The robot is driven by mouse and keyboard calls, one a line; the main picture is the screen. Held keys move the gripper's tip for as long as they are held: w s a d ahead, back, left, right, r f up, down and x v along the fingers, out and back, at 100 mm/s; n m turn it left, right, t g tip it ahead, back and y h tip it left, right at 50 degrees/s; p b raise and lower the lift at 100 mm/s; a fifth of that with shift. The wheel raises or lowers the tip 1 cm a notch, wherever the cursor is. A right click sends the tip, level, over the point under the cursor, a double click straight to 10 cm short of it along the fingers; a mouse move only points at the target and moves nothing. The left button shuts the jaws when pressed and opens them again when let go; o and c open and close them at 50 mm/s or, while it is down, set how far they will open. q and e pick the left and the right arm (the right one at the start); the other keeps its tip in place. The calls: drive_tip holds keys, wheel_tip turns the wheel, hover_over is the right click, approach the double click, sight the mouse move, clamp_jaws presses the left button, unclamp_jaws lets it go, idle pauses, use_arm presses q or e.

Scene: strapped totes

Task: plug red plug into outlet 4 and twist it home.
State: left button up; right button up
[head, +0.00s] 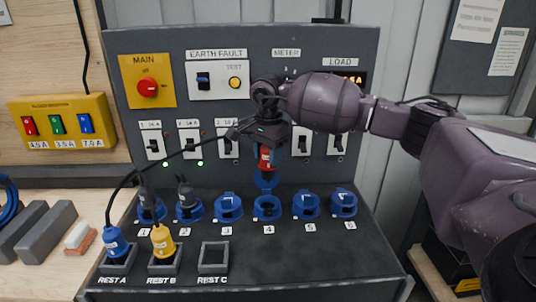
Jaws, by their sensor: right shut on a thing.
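My right gripper (266,142) reaches in from the right in front of the panel, pointing down. It is shut on the red plug (265,161), which hangs nose down above outlet 4 (267,209). Outlet 4 is a blue round socket on the sloped deck, and a blue round piece (265,181), seemingly its raised lid, stands behind it. The plug appears apart from the socket; the exact gap is hard to judge. The gripper hides the plug's upper part. My left gripper is not in view.
Outlets 1 (151,213) and 2 (188,213) hold dark plugs; outlets 3 (228,209), 5 (305,207) and 6 (343,205) hold none. A blue plug (115,244) stands in rest A and a yellow plug (163,241) in rest B. Rest C (213,268) is empty. Black cables arch at left.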

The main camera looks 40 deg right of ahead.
sight(268, 179)
drive_tip(key=shift+a+f, duration=0.2)
drive_tip(key=shift+f, duration=0.05)
drive_tip(key=shift+d+f+b, duration=0.1)
drive_tip(key=shift+f+b, duration=0.8)
drive_tip(key=shift+f, duration=1.4)
drive_tip(key=shift+f+b, duration=0.35)
drive_tip(key=shift+f, duration=0.95)
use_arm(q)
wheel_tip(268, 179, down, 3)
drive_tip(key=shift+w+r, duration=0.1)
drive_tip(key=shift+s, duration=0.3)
use_arm(e)
drive_tip(key=shift+f, duration=0.1)
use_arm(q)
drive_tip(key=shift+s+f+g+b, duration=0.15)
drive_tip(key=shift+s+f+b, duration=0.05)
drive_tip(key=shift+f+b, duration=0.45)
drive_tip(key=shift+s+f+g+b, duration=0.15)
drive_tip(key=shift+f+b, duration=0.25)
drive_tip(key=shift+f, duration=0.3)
use_arm(e)
drive_tip(key=shift+f, duration=1.95)
